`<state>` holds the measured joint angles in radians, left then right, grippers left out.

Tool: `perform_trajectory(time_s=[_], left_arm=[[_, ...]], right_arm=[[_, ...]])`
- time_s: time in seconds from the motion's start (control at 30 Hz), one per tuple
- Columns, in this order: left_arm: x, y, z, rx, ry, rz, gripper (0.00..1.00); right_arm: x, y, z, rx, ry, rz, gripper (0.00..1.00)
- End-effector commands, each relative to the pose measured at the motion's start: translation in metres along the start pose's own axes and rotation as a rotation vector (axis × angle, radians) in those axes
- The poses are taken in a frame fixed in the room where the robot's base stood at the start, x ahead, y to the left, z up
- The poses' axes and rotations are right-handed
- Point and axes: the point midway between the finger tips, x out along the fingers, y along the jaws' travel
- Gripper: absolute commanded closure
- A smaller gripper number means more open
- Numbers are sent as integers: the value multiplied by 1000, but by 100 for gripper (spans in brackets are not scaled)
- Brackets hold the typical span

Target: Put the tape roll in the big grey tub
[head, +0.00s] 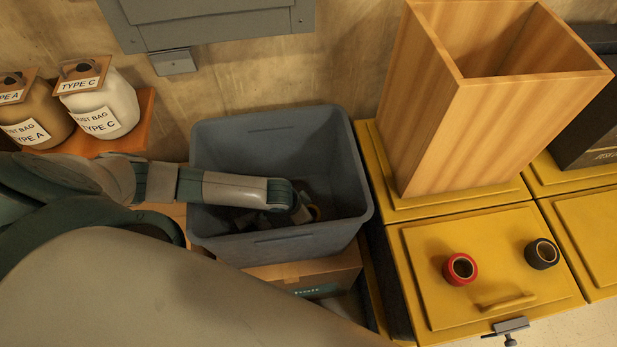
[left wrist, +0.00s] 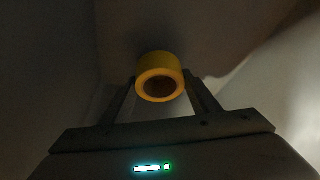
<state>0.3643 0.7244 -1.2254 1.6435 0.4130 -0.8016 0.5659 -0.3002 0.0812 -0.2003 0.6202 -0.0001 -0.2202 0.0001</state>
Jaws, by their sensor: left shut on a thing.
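The big grey tub (head: 225,140) stands against the wall in the middle of the head view. My left arm reaches over its left rim, and my left gripper (head: 306,213) is down inside it. A yellow tape roll (left wrist: 160,77) is held between the two fingers of my left gripper (left wrist: 160,92) in the left wrist view. A small yellow edge of the roll (head: 315,212) shows past the gripper in the head view. Shadow and my arm hide much of the tub's floor. My right gripper is in neither view.
A red roll (head: 460,269) and a black roll (head: 542,253) lie on a yellow lid (head: 420,250) at the right. A tall wooden box (head: 430,120) stands behind them. Labelled jugs (head: 104,105) stand on a shelf at the left. A cardboard box (head: 340,266) is below the tub.

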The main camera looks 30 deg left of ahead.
Motion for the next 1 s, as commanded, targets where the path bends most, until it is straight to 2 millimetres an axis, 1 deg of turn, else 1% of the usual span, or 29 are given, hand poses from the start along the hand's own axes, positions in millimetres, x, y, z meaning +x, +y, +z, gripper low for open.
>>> perform_trajectory(time_s=[0.13, 0.4, 0.5, 0.77, 0.9, 0.93, 0.97, 1.0], left_arm=[[7, 0, 3, 0, -1, 0, 69], [34, 0, 14, -1, -1, 0, 69], [38, 0, 16, 0, -1, 0, 69], [38, 0, 16, 0, 0, 0, 69], [42, 0, 18, 0, -1, 0, 69], [41, 0, 17, 0, -1, 0, 37], [40, 0, 17, 1, -1, 0, 30], [40, 0, 17, 1, -1, 0, 26]], right_arm=[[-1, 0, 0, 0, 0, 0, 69], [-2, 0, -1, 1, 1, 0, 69], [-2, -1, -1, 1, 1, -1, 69], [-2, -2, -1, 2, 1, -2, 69], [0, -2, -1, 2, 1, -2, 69], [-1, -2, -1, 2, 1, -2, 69], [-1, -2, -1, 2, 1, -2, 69], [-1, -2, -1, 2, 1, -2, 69]])
